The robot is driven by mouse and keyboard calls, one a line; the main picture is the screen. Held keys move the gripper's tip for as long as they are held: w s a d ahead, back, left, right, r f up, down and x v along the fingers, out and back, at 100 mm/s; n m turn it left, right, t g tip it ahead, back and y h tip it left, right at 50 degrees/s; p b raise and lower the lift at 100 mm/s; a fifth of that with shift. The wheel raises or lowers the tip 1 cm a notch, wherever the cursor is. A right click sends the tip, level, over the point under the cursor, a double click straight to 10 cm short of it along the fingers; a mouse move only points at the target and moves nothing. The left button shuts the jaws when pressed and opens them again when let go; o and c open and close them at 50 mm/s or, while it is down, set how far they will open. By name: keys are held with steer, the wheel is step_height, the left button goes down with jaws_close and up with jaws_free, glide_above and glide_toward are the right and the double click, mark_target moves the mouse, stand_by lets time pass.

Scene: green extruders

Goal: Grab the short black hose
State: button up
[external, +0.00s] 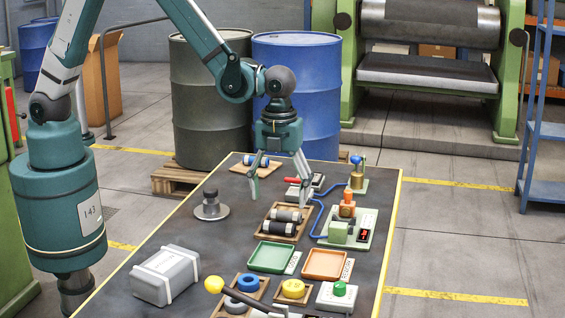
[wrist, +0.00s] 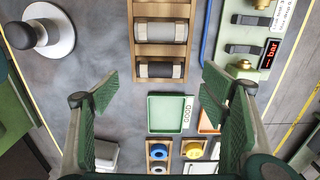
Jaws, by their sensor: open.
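A wooden tray (external: 262,237) on the dark table holds short hose pieces with light metal ends. The nearer hose (external: 281,228) looks black, and it also shows in the wrist view (wrist: 160,70), lying crosswise in its slot. A second, greyer hose (external: 287,215) lies behind it, in the upper slot in the wrist view (wrist: 160,31). My gripper (external: 279,193) is open and empty, pointing down above the table. In the wrist view my fingers (wrist: 160,88) are spread wide, left and right of the nearer hose's line, apart from it. No hose is hidden by my fingers there.
A green tray (external: 271,257) and an orange tray (external: 325,264) lie in front. A valve fixture (external: 347,229) with a blue tube stands right of the hose tray. A round metal base with a black knob (external: 211,206) stands left. A grey case (external: 165,275) sits front left.

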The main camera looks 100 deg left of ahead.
mark_target(279, 228)
steer(key=shift+f, duration=1.25)
steer(key=shift+f, duration=0.1)
steer(key=shift+f+b, duration=0.35)
steer(key=shift+f, duration=2.15)
steer(key=shift+c, duration=0.6)
steer(key=c, duration=0.9)
